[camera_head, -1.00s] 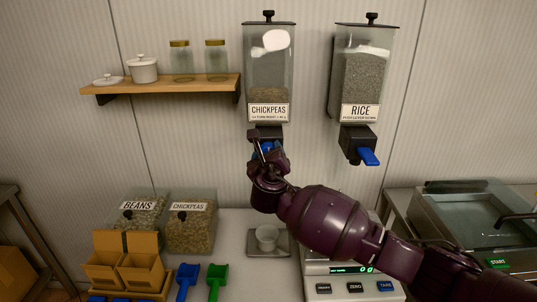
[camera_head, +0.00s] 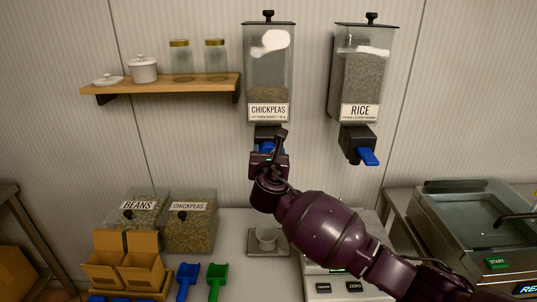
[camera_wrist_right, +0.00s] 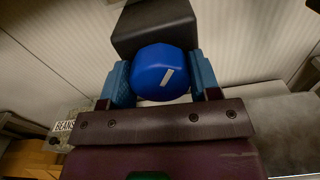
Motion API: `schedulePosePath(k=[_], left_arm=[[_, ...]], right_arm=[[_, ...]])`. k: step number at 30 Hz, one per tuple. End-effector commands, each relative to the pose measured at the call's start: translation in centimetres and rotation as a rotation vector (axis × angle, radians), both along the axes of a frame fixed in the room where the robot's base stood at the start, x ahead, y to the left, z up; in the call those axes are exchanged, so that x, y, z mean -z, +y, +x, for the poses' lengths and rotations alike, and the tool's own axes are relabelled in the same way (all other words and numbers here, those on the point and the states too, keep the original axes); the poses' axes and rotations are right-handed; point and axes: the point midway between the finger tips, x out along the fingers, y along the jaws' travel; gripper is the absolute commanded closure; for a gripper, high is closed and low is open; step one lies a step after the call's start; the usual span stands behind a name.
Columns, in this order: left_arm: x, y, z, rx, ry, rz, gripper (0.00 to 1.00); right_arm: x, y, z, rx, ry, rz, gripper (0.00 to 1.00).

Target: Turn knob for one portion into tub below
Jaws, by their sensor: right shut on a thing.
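The chickpeas dispenser (camera_head: 269,72) hangs on the wall, partly filled. Its round blue knob (camera_wrist_right: 160,72) sits on the dark outlet block (camera_wrist_right: 154,28). The knob's white mark is tilted from upright. My right gripper (camera_head: 268,150) is at the outlet, with its blue finger pads on both sides of the knob, shut on it. In the head view the knob (camera_head: 266,146) is mostly hidden by the gripper. The small whitish tub (camera_head: 266,236) stands on a grey plate (camera_head: 284,250) below the outlet. I cannot make out any chickpeas in it. My left gripper is not in view.
The rice dispenser (camera_head: 362,75) with a blue lever (camera_head: 369,156) hangs to the right. Bins of beans (camera_head: 150,222) and chickpeas (camera_head: 193,230), scoops (camera_head: 216,277) and cartons stand on the left. A scale (camera_head: 324,287) sits under my right arm.

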Motion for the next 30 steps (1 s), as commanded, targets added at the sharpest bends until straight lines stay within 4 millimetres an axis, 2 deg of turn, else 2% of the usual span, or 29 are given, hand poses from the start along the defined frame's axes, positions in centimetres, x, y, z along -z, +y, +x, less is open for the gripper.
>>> schedulePosePath(k=[18,30], left_arm=[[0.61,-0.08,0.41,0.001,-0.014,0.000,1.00],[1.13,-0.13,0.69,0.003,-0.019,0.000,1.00]], right_arm=[[0.34,-0.03,-0.06,0.002,0.004,0.584,0.67],[0.30,-0.07,-0.05,0.002,0.003,0.859,0.67]])
